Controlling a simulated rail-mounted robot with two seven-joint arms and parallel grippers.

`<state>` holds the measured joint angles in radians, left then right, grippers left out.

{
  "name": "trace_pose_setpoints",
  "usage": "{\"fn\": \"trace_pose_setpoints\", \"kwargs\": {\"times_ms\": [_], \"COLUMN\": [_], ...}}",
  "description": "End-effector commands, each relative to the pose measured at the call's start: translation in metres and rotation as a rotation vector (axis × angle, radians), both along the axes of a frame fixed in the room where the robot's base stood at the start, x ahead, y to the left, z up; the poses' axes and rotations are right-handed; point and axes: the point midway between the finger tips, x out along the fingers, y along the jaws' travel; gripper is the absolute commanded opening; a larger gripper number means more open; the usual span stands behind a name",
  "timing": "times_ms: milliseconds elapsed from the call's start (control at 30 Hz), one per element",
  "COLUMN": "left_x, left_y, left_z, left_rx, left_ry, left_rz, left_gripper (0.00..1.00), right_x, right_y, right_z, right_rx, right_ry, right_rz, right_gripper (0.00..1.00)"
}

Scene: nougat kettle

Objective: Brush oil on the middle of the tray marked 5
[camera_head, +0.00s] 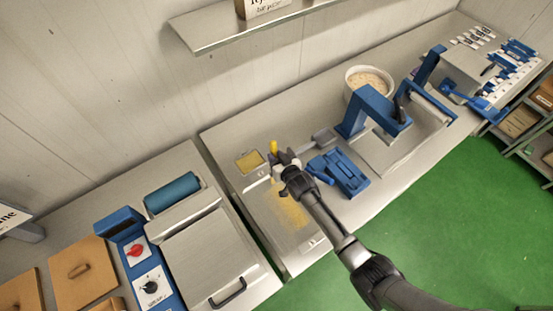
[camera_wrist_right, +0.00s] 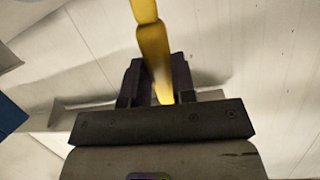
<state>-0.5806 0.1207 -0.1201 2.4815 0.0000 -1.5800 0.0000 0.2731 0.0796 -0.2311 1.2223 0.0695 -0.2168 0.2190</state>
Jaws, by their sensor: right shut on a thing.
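My right gripper (camera_head: 283,165) is shut on a yellow-handled brush (camera_head: 273,147) above the counter. In the right wrist view the yellow handle (camera_wrist_right: 153,45) stands between my two dark fingers (camera_wrist_right: 157,85). The brush's bristles are hidden in both views. Below and beside the gripper lies a flat pale metal tray (camera_head: 268,222) with a yellowish oily patch on it. A small white label (camera_head: 312,244) sits at its near end, too small to read. My left gripper is not in view.
Blue tools (camera_head: 345,172) lie right of the tray, with a blue-framed device (camera_head: 372,112) and a white tub (camera_head: 369,80) beyond. A lidded machine with a blue control panel (camera_head: 148,270) stands at left. A wall shelf (camera_head: 245,30) hangs above.

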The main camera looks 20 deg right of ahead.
Motion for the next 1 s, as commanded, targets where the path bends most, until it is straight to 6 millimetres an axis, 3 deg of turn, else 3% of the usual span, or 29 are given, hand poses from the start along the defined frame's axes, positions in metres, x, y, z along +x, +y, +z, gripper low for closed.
{"fn": "trace_pose_setpoints", "kwargs": {"times_ms": [33,400,1000], "left_x": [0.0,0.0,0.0], "left_y": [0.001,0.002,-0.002], "left_z": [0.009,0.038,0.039], "left_rx": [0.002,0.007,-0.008], "left_ry": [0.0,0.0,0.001], "left_rz": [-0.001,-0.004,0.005], "left_gripper": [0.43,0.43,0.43], "right_x": [0.0,0.001,0.001], "right_y": [0.001,0.003,0.003], "right_z": [0.01,0.041,0.043], "right_rx": [0.0,0.0,0.001], "right_ry": [-0.001,-0.001,-0.001], "right_rz": [0.001,0.004,0.005], "right_gripper": [0.01,0.01,0.01]}}
